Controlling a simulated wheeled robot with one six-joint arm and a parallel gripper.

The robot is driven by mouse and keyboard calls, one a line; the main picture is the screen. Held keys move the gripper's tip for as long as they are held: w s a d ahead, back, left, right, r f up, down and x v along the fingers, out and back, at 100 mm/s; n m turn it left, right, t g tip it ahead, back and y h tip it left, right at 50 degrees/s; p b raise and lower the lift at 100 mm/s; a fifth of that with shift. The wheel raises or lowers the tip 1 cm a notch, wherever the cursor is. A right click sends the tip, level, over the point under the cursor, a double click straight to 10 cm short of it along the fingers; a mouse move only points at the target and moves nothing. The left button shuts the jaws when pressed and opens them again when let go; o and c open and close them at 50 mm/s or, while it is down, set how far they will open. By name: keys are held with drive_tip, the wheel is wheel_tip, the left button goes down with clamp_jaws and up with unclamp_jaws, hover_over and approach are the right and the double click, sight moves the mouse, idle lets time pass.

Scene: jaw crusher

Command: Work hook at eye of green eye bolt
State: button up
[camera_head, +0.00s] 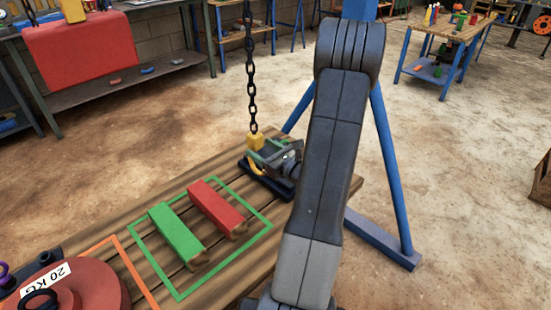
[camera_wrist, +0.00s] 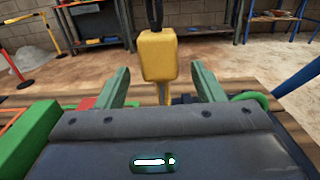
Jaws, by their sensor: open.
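A yellow hook block (camera_head: 256,141) hangs on a dark chain above the wooden table, with its yellow hook (camera_head: 257,167) below it. My gripper (camera_head: 266,153) is open beside the block, low over the table. In the wrist view, the hook block (camera_wrist: 157,55) stands between and beyond the two green fingers of my gripper (camera_wrist: 161,80), with no clear contact. The lower hook is partly hidden by my gripper body. A curved green piece (camera_wrist: 255,99) shows right of the fingers; I cannot tell whether it is the eye bolt's eye.
A green block (camera_head: 176,230) and a red block (camera_head: 216,207) lie inside a green outline (camera_head: 148,257) on the table. A red 20 KG weight (camera_head: 95,285) is at the lower left. A blue stand (camera_head: 391,170) is at the right, with open floor beyond.

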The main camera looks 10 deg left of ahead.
sight(251, 141)
drive_tip(key=x, duration=0.5)
drive_tip(key=shift+w+a, duration=0.25)
drive_tip(key=shift+a, duration=0.05)
drive_tip(key=shift+c, duration=0.2)
clamp_jaws()
